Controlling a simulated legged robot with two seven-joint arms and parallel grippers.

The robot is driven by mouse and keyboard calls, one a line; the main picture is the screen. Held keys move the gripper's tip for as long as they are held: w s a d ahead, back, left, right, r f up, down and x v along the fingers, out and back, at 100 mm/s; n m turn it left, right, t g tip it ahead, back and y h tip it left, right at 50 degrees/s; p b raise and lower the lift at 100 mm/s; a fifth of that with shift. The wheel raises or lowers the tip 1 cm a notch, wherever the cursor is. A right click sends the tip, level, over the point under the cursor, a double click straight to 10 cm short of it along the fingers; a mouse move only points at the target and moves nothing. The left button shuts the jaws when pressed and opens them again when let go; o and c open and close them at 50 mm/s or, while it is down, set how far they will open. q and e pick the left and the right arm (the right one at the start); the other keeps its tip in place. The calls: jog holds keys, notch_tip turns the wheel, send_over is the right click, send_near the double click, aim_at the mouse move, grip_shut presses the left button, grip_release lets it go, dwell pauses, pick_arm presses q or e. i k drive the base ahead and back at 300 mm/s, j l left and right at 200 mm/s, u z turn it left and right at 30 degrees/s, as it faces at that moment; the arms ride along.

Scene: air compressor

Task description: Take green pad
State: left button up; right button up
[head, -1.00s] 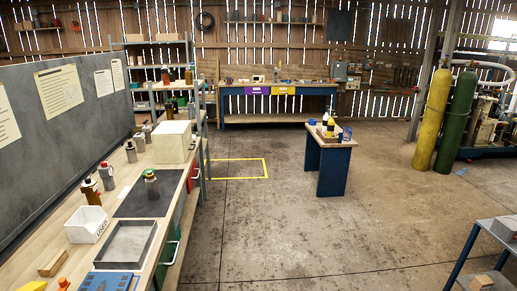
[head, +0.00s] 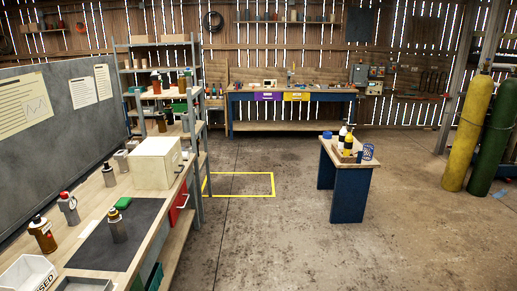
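Neither of my grippers is in view.
Bottles, a white used-parts bin (head: 28,275) and a cream box (head: 156,163) stand on the bench. A shelf (head: 165,90) stands beyond it. A small blue table (head: 348,185) and gas cylinders (head: 468,130) are at the right. The middle floor is clear.

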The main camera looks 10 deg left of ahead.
aim_at(124, 202)
jog(key=i+u, duration=0.3)
jog(key=i, duration=0.7)
jog(key=i+l+u, duration=0.25)
jog(key=i, duration=0.8)
jog(key=i+u, duration=0.35)
jog(key=u, duration=0.15)
jog(key=i+u, duration=0.35)
jog(key=u, duration=0.15)
jog(key=i+l+u, duration=0.25)
jog(key=u, duration=0.25)
jog(key=i, duration=0.05)
